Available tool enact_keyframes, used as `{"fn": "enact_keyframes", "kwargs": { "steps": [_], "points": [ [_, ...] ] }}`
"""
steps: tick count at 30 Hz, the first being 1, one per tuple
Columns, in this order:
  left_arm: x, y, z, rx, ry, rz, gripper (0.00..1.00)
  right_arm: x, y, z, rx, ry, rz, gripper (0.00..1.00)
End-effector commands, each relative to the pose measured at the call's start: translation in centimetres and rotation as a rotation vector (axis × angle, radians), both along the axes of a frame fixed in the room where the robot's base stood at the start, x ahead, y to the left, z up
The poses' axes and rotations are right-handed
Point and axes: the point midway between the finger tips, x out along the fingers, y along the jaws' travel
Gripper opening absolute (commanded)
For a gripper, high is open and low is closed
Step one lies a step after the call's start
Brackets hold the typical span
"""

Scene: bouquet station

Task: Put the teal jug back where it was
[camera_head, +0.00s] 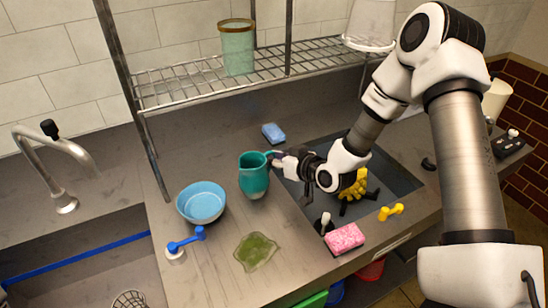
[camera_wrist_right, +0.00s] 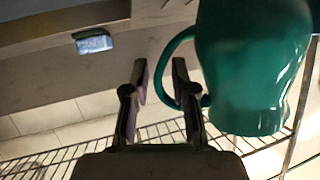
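The teal jug (camera_head: 254,180) stands upright on the grey counter, between the blue bowl and the sink on the right. My right gripper (camera_head: 276,161) is at the jug's handle, on its right side. In the right wrist view the jug (camera_wrist_right: 250,65) fills the upper right, with its handle curving toward the fingers. My right gripper (camera_wrist_right: 161,68) has its fingers apart there, one on each side of the handle's outer curve, with a gap visible between them. I cannot tell whether either finger touches the handle. My left gripper is not in view.
A blue bowl (camera_head: 202,202), blue valve handle (camera_head: 186,241) and green cloth (camera_head: 256,251) are left of and below the jug. A blue sponge (camera_head: 273,133) lies behind it. A wire shelf (camera_head: 190,92) holds a green container (camera_head: 238,48). A pink sponge (camera_head: 345,238) is at the front.

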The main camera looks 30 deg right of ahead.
Motion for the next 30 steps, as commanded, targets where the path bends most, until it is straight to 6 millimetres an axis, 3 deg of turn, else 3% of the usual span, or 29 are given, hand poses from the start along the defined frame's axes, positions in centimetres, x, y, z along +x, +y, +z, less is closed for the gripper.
{"fn": "enact_keyframes", "kwargs": {
  "steps": [11, 20, 30],
  "points": [
    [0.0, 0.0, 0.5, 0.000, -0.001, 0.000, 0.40, -0.1, 0.0, 0.6, 0.001, 0.000, 0.000, 0.37],
    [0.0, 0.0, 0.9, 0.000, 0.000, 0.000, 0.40, -5.6, -1.3, 3.0, 0.012, -0.002, -0.004, 0.37],
    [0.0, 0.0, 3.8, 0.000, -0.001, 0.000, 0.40, -10.2, -2.5, 5.0, 0.006, 0.001, -0.005, 0.37]
  ]
}}
